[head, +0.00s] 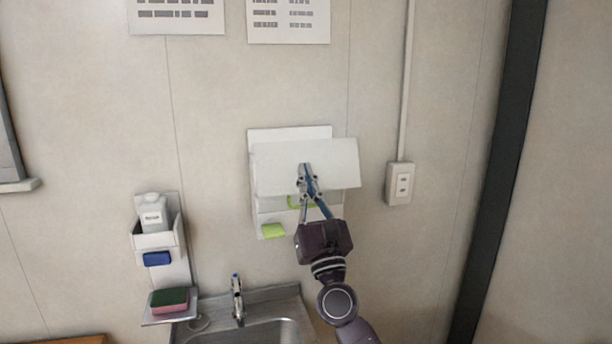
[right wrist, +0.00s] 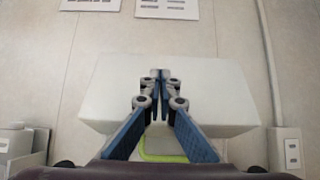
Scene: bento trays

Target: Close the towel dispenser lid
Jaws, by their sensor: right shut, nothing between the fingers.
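The white towel dispenser (head: 290,133) is on the wall above the sink. Its white lid (head: 270,168) stands out from the wall, tilted open, and also fills the middle of the right wrist view (right wrist: 215,95). A green part (head: 293,202) shows under the lid, and a green tab (head: 273,231) sits lower at the dispenser's bottom. My right gripper (head: 305,168) is shut and empty, its fingertips in front of the lid's face. I cannot tell whether they touch it. In the right wrist view its fingertips (right wrist: 160,74) meet over the lid. My left gripper is not in view.
A metal sink (head: 262,332) with a faucet (head: 238,300) is below. A soap bottle (head: 152,212) stands in a wall holder at left, above a sponge (head: 170,299) on a shelf. A wall outlet (head: 399,184) is close to the lid's right. The wall above the dispenser is clear up to posted papers (head: 288,20).

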